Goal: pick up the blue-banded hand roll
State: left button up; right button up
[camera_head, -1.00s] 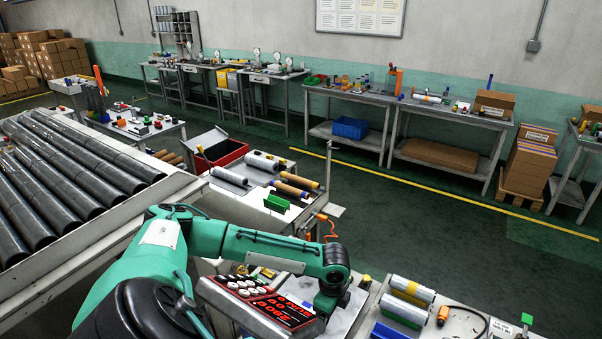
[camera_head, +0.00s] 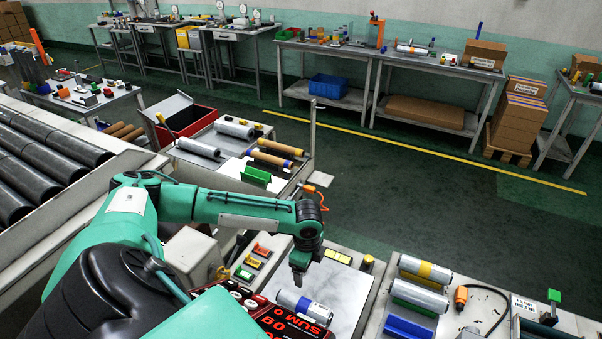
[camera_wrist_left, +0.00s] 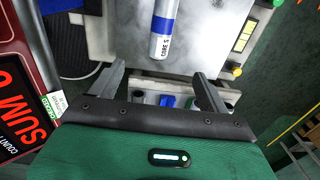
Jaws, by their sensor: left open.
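The blue-banded hand roll (camera_head: 318,311) is a silvery film roll lying on the pale plate (camera_head: 345,290) beside the red counter display. Its blue band and printed end label show in the left wrist view (camera_wrist_left: 162,42). My right gripper is not in view.
The red counter display (camera_head: 285,325) is close to the roll. More rolls lie on a bench (camera_head: 215,165) behind.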

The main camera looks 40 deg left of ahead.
pick_arm(q)
jog(key=b, duration=0.8)
send_over(305, 303)
notch_tip(305, 303, down, 10)
notch_tip(305, 303, down, 9)
jog(key=shift+a+f, duration=0.1)
notch_tip(305, 303, down, 5)
jog(key=shift+r, duration=0.15)
jog(key=shift+f, duration=0.3)
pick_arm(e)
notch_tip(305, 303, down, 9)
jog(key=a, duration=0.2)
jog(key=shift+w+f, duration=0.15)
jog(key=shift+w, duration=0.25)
pick_arm(q)
jog(key=shift+c, duration=0.2)
jog(key=c, duration=1.2)
